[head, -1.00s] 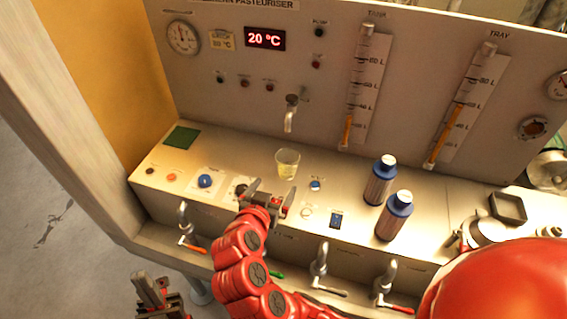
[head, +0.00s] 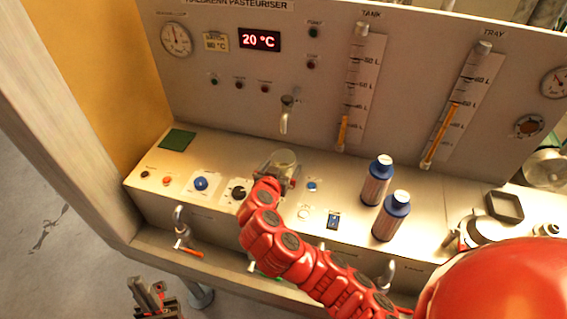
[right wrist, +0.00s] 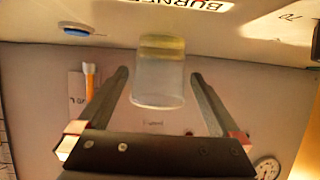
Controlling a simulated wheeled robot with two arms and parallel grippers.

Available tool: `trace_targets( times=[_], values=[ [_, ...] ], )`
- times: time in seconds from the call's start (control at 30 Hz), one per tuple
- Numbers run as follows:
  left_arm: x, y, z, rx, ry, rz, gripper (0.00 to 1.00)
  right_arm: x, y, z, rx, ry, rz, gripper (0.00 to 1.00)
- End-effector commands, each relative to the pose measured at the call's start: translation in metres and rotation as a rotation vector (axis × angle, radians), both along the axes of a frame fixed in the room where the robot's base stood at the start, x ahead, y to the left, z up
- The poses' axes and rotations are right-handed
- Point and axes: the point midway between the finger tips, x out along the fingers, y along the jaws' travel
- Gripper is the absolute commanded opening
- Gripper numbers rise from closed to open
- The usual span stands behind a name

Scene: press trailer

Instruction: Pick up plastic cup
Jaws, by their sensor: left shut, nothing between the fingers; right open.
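The clear plastic cup (head: 285,157) stands on the counter below the metal spout, with a yellowish layer at its base. It also shows in the right wrist view (right wrist: 158,80), upside down in the picture. My right gripper (head: 279,172) is at the cup, its jaws partly hidden by its own wrist. In the right wrist view the right gripper (right wrist: 158,78) is open, with one finger on either side of the cup and gaps between. My left gripper (head: 150,292) is low at the lower left, away from the counter, shut and empty.
A black knob (head: 238,190) and a blue button (head: 201,183) are to the left. Taps line the counter's front.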

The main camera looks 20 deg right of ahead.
Motion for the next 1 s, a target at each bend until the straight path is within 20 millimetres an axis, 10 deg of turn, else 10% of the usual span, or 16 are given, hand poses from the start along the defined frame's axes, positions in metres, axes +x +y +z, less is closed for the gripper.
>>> trace_targets(
  times=[0.47, 1.0],
  values=[
    [0.000, 0.000, 0.009, 0.000, 0.000, 0.000, 0.00, 0.015, -0.011, -0.009, -0.001, 0.001, -0.001, 1.00],
    [0.000, 0.000, 0.009, 0.000, 0.000, 0.000, 0.00, 0.015, -0.011, -0.008, -0.002, 0.001, 0.000, 0.12]
  ],
)
